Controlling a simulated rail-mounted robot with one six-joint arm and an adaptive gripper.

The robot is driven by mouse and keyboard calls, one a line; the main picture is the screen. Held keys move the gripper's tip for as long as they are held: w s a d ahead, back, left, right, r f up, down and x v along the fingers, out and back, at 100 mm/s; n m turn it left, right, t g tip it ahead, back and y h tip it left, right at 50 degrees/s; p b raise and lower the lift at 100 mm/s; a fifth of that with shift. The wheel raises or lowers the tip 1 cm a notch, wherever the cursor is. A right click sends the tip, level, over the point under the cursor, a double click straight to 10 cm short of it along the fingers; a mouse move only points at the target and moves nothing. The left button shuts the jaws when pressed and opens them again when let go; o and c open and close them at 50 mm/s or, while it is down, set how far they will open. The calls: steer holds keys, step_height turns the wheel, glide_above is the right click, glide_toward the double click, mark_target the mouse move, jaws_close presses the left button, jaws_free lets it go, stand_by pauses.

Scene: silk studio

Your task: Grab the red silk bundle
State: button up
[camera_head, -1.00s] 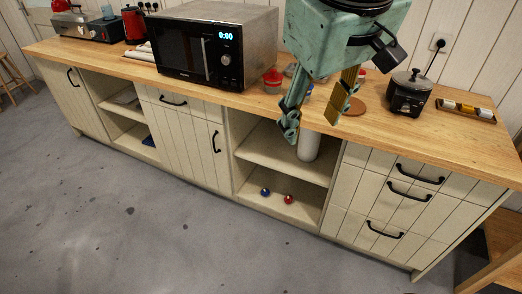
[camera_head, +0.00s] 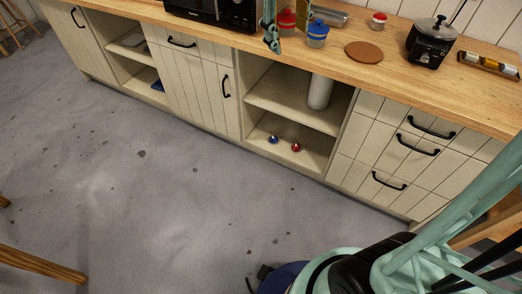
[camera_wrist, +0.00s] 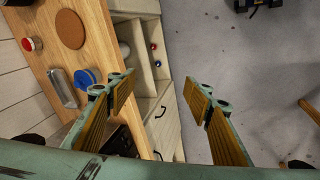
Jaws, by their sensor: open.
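A small round red bundle (camera_head: 296,147) lies on the bottom shelf of the open cupboard, right of a similar blue one (camera_head: 273,139). It is too small to make out any cloth. In the wrist view the red bundle (camera_wrist: 153,46) and the blue one (camera_wrist: 158,63) show beyond the fingers. My gripper (camera_head: 289,40) is at the top edge of the head view, in front of the counter, mostly cut off. In the wrist view its two fingers (camera_wrist: 165,92) are wide apart with nothing between them. The gripper is well away from the red bundle.
The open cupboard has a middle shelf (camera_head: 285,103) and a white cylinder (camera_head: 320,91). The floor (camera_head: 170,190) in front is clear.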

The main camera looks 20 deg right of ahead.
steer(key=w+a+f+n+h, duration=0.1)
steer(key=w+a+f+n, duration=0.3)
steer(key=w+f, duration=1)
steer(key=w+a+f+n, duration=0.4)
steer(key=w+a+f, duration=0.1)
steer(key=w+f, duration=1)
steer(key=w+d+f+n+p, duration=0.1)
steer(key=w+f, duration=0.2)
steer(key=f, duration=0.4)
steer(key=w+d+f+n, duration=0.1)
steer(key=w+d+f, duration=0.1)
steer(key=f, duration=0.6)
steer(key=n+g+h+p, duration=0.1)
steer(key=n+h, duration=0.1)
steer(key=n, duration=0.5)
glide_toward(296, 145)
step_height(296, 145, down, 3)
steer(key=shift+w+d+r, duration=0.1)
steer(key=shift+d+r, duration=0.15)
steer(key=shift+d, duration=0.2)
steer(key=shift+f, duration=0.1)
steer(key=shift+w+d+f, duration=0.1)
steer(key=shift+d+f, duration=0.2)
steer(key=shift+f, duration=0.15)
